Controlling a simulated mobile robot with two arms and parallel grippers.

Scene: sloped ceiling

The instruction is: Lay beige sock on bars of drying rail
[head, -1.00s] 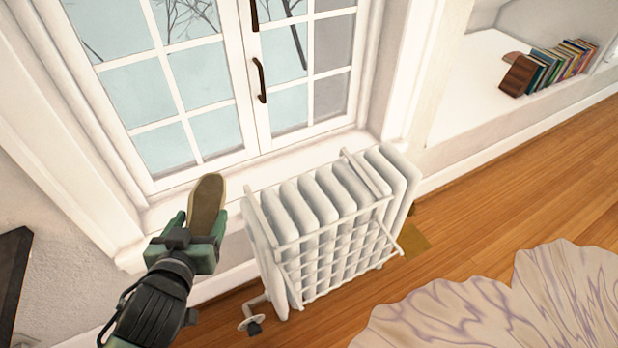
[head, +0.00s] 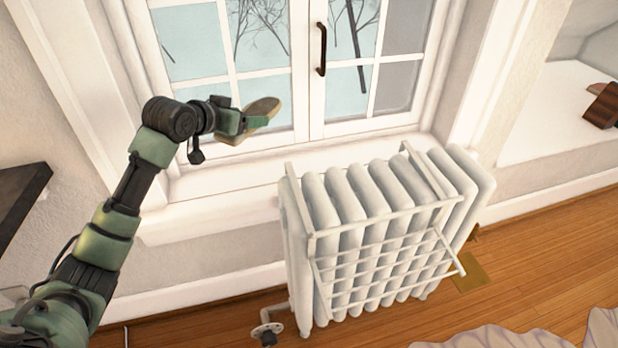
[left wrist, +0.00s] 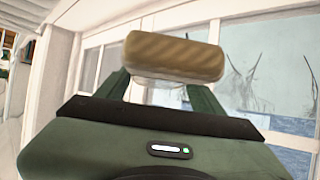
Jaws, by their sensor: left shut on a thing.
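The beige sock (head: 262,108) is held up in front of the window, above and to the left of the radiator. My left gripper (head: 243,122) is shut on it. In the left wrist view the sock (left wrist: 174,56) lies across the two green fingertips (left wrist: 165,88). The white drying rail (head: 375,225) hangs on the white ribbed radiator (head: 345,200), with bars along its top and front. The sock is apart from the rail. My right gripper is not in view.
The window sill (head: 220,190) runs behind the radiator, with the window's dark handle (head: 321,48) above. A valve (head: 267,333) sticks out at the radiator's lower left. A dark shelf edge (head: 20,200) is at the far left. A pale rug (head: 510,338) lies at the lower right.

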